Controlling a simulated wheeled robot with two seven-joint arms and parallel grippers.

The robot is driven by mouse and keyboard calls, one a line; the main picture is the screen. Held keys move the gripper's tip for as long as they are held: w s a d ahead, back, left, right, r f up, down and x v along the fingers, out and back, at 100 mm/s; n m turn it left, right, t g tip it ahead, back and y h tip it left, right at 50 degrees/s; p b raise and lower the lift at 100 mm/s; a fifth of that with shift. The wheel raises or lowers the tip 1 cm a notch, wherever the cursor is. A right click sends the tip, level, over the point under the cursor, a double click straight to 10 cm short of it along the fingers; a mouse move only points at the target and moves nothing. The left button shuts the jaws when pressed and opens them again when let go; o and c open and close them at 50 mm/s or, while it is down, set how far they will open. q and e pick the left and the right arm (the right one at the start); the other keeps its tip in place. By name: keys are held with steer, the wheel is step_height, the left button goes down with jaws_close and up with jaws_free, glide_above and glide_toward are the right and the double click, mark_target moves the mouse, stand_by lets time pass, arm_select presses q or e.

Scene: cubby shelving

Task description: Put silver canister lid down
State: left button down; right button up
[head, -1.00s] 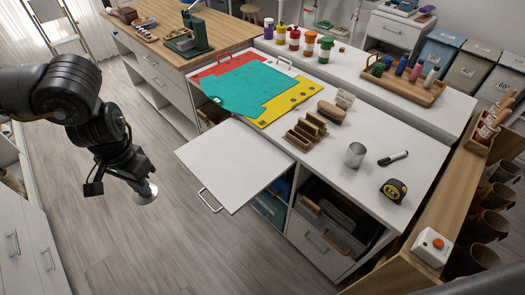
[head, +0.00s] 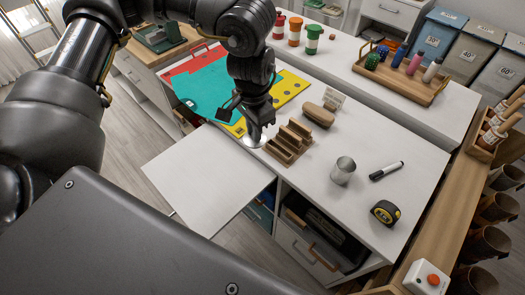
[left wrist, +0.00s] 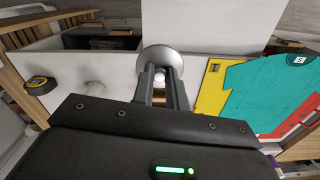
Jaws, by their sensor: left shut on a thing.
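My left gripper (head: 258,128) hangs over the counter, shut on the silver lid (head: 251,142). In the left wrist view the lid (left wrist: 165,59) is a round disc held by its pale knob between the two fingertips (left wrist: 159,80). The lid is near the counter's front edge, left of the wooden rack; I cannot tell whether it touches the counter. The open silver canister (head: 342,170) stands upright on the counter, to the right of the gripper and rack. My right gripper is not in view.
A marker (head: 387,170) and tape measure (head: 385,212) lie right of the canister. Teal and yellow sheets (head: 215,88) lie behind. A white panel (head: 205,178) juts out in front.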

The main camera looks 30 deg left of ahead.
arm_select(q)
steer(key=shift+w+d, duration=0.15)
steer(key=shift+w, duration=0.05)
steer(key=shift+d+m, duration=0.1)
steer(key=shift+m, duration=0.2)
steer(key=s+d+f+m+p, duration=0.1)
steer(key=s+f+m+p, duration=0.2)
steer(key=s+m, duration=0.45)
steer(key=s+d+f+m+p, duration=0.2)
steer(key=s+f+m, duration=0.1)
steer(key=s+m, duration=0.45)
steer(key=w+a+f+b, duration=0.1)
steer(key=w+a+f, duration=0.2)
steer(key=w+a+f+b, duration=0.2)
steer(key=w+a+f, duration=0.1)
steer(key=a, duration=0.1)
steer(key=w+a+f+b, duration=0.2)
steer(key=w+a+f, duration=0.1)
steer(key=shift+w+a+f, duration=0.15)
steer(key=shift+a+f, duration=0.1)
steer(key=shift+w+a+f, duration=0.1)
steer(key=shift+a+f, duration=0.05)
steer(key=shift+f, duration=0.8)
steer(key=shift+w+a+f, duration=0.1)
steer(key=shift+f, duration=0.8)
